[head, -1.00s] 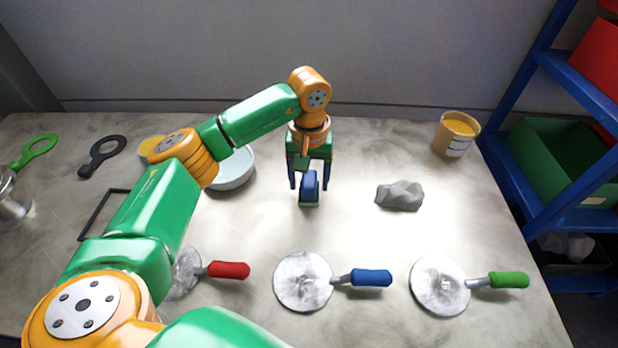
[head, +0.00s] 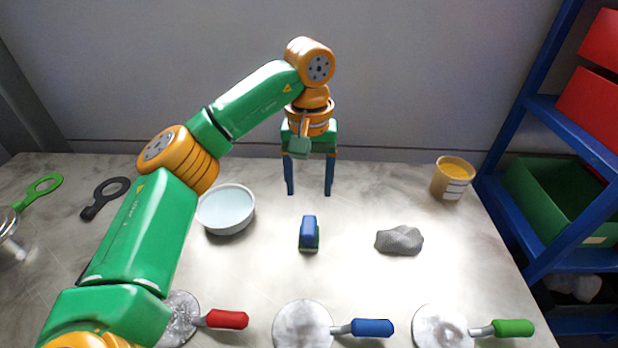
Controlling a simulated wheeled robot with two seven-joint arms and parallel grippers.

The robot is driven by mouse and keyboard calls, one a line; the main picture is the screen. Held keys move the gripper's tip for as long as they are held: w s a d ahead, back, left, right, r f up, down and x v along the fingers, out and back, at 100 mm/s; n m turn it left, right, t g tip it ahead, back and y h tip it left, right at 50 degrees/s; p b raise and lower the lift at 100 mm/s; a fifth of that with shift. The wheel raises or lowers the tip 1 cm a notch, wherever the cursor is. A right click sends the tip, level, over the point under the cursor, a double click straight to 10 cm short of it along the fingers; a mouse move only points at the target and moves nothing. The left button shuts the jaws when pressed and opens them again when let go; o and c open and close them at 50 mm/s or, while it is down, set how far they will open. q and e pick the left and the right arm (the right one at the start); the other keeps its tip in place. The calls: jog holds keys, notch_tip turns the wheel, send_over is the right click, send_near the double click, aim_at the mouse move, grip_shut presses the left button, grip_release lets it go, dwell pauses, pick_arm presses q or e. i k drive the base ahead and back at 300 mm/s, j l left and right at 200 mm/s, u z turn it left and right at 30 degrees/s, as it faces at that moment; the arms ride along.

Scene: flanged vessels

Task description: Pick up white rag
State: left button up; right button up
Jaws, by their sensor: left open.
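A crumpled grey rag-like lump (head: 400,241) lies on the right half of the table; its colour looks grey rather than white. A whitish crumpled cloth-like thing (head: 575,287) shows low in the blue rack at the right, partly hidden. My left gripper (head: 308,192) points down with its two blue fingers apart and nothing between them. It is above the table, behind a small blue-and-green block-like tool (head: 309,235) and up and left of the grey lump. My right gripper is not in view.
Three round flanged discs with red (head: 227,319), blue (head: 372,327) and green (head: 514,327) handles lie along the front. A pale bowl (head: 228,222) is left of the gripper. A yellow-filled tub (head: 453,179) stands at the back right. Table around the grey lump is clear.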

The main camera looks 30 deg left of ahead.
aim_at(403, 238)
jog(key=k, duration=1.5)
